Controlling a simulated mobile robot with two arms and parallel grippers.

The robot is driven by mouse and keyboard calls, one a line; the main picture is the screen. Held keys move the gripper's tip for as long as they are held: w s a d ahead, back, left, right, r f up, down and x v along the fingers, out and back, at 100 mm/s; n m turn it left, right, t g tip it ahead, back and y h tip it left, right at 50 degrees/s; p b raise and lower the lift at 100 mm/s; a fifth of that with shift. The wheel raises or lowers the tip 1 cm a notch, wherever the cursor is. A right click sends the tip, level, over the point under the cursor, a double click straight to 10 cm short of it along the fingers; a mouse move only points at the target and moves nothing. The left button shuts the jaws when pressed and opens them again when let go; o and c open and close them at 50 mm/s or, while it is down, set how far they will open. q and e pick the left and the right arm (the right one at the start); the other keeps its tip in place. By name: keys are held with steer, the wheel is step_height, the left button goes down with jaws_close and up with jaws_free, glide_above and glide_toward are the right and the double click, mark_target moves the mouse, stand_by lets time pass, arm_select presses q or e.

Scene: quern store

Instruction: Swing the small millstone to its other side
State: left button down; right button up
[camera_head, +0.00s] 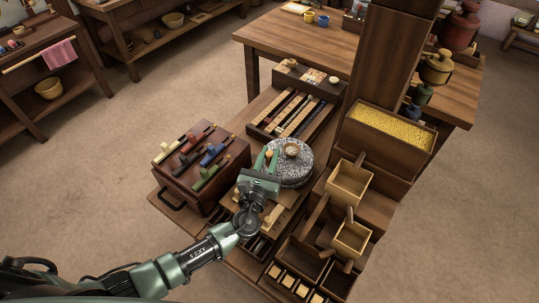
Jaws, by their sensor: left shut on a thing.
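The small millstone (298,173) is a round grey speckled stone. It lies flat on a wooden board in the middle of the view, with a pale wooden piece (291,149) near its top centre. My left gripper (267,158) reaches over the stone's left edge from below. Its green fingers are shut on a small tan wooden knob (269,154), which looks like the stone's handle at its left side. The gripper body hides the lower left part of the stone. My right gripper is not in view.
A dark wooden box (195,186) with coloured handles stands close on the left. Behind the stone is a tray of slats (293,112). A trough of yellow grain (393,126) and small wooden boxes (348,184) crowd the right. Open floor lies at far left.

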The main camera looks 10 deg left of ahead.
mark_target(277, 171)
arm_select(q)
steer(key=shift+d, duration=0.1)
stand_by(0.6)
steer(key=shift+s+d+n+y, duration=0.25)
steer(key=shift+n+y, duration=0.35)
steer(key=shift+y, duration=0.35)
steer(key=shift+s+d+n+y, duration=0.25)
steer(key=shift+n+y, duration=0.35)
steer(key=shift+y, duration=0.35)
steer(key=y, duration=0.1)
steer(key=n, duration=0.1)
steer(key=d+n+y+b, duration=0.1)
steer(key=shift+s+f+g+y, duration=0.15)
steer(key=shift+s+g+y, duration=0.15)
steer(key=shift+g, duration=0.1)
steer(key=shift+s+d+n+g+y+b, duration=0.15)
steer(key=shift+n+g+y+b, duration=0.2)
steer(key=shift+y, duration=0.3)
steer(key=shift+d+n+g+y+b, duration=0.15)
steer(key=shift+n+y+b, duration=0.15)
steer(key=shift+n+y, duration=0.25)
steer(key=shift+y, duration=0.3)
steer(key=c, duration=1.2)
jaws_free()
steer(key=shift+c, duration=0.2)
steer(key=v, duration=0.7)
steer(key=shift+s+d, duration=0.15)
steer(key=shift+s, duration=0.25)
